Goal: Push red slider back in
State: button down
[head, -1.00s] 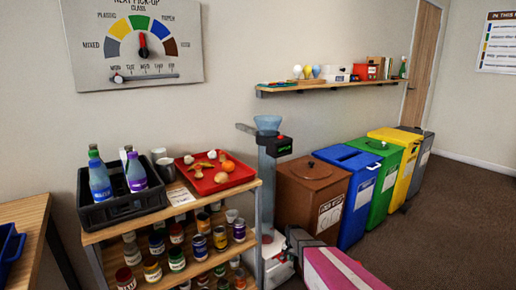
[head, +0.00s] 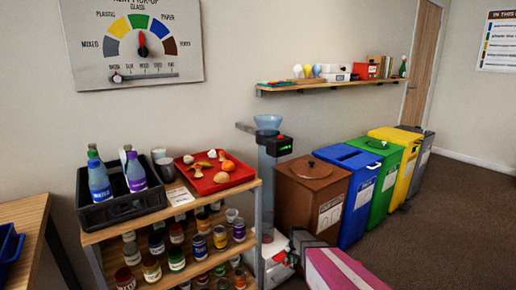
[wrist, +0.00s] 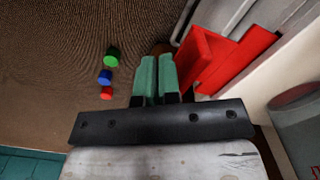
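The red slider (wrist: 232,62) shows in the wrist view as a flat red piece with a raised red block, beside a pale grey body. My gripper (wrist: 157,62) has green fingertips drawn together with only a thin gap and nothing seen between them. The fingertips are just left of the raised red block; I cannot tell whether they touch it. In the head view a bit of red (head: 279,257) shows low at the foot of the grey column machine (head: 270,175), partly hidden by my arm. How far the slider sticks out is unclear.
Small green (wrist: 112,55), blue (wrist: 105,77) and red (wrist: 106,93) round pieces lie left of my fingers. A wooden shelf unit (head: 255,185) with jars stands left of the machine. A brown bin (head: 310,195) and coloured bins stand right. Open floor (head: 450,220) lies far right.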

notch_tip(320, 180, up, 6)
jog(key=shift+r, duration=0.2)
dwell(0.3)
jog(key=shift+s, duration=0.1)
